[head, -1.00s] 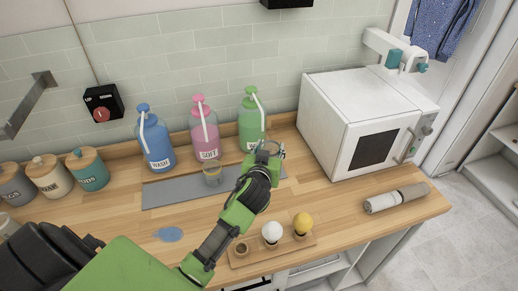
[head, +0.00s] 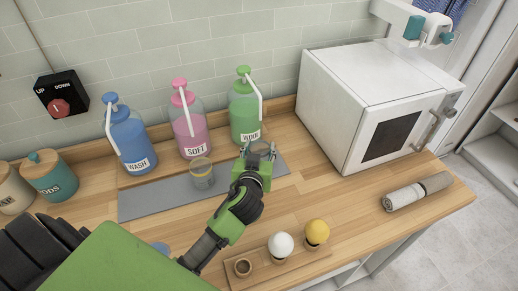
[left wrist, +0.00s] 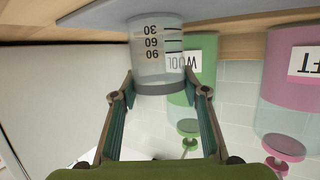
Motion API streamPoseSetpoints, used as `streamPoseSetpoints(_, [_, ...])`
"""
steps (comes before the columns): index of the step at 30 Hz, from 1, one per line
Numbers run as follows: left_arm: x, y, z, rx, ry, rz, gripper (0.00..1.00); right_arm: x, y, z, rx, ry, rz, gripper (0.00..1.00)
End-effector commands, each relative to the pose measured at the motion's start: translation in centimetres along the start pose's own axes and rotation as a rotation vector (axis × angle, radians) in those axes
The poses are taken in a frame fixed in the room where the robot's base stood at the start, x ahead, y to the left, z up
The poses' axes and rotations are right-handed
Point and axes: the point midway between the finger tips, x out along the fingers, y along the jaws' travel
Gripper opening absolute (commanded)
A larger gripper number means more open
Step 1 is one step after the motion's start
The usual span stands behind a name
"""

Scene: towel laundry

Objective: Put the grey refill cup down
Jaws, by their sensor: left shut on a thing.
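My left gripper (head: 261,156) is shut on a clear refill cup (left wrist: 158,62) with a grey band at its rim and marks 30, 60 and 90. The left wrist view is upside down; the cup's base is at or just above the grey mat (left wrist: 125,12), and contact is hard to tell. In the head view the held cup (head: 261,149) is partly hidden by the gripper, at the mat's right end, in front of the green WOOL bottle (head: 245,110). A second clear cup with a yellowish band (head: 201,173) stands on the mat to the left. My right gripper is out of view.
The pink SOFT bottle (head: 187,125) and blue WASH bottle (head: 129,138) stand behind the mat (head: 150,205). A white box-shaped appliance (head: 330,110) is to the right. A wooden holder (head: 265,280) with a white and a yellow ball is in front.

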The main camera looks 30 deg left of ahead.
Motion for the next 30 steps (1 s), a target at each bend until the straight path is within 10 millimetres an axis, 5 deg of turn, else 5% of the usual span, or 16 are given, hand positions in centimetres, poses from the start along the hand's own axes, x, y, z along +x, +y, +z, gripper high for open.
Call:
streamPoseSetpoints(5, [-0.1, 0.0, 0.2, -0.002, -0.005, -0.001, 0.22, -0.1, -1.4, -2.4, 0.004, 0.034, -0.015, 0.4])
streamPoseSetpoints(11, [0.1, 0.0, 0.6, -0.002, -0.005, -0.001, 0.22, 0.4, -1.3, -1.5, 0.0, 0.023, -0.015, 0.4])
streamPoseSetpoints(12, [0.1, 0.0, 0.6, -0.001, -0.004, 0.0, 0.47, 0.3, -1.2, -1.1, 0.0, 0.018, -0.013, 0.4])
streamPoseSetpoints(14, [0.1, 0.0, 0.5, -0.001, -0.004, 0.0, 0.58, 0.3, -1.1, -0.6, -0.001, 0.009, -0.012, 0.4])
streamPoseSetpoints(30, [-1.3, 0.1, 0.3, -0.003, -0.005, 0.002, 0.58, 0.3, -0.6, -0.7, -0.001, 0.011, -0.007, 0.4])
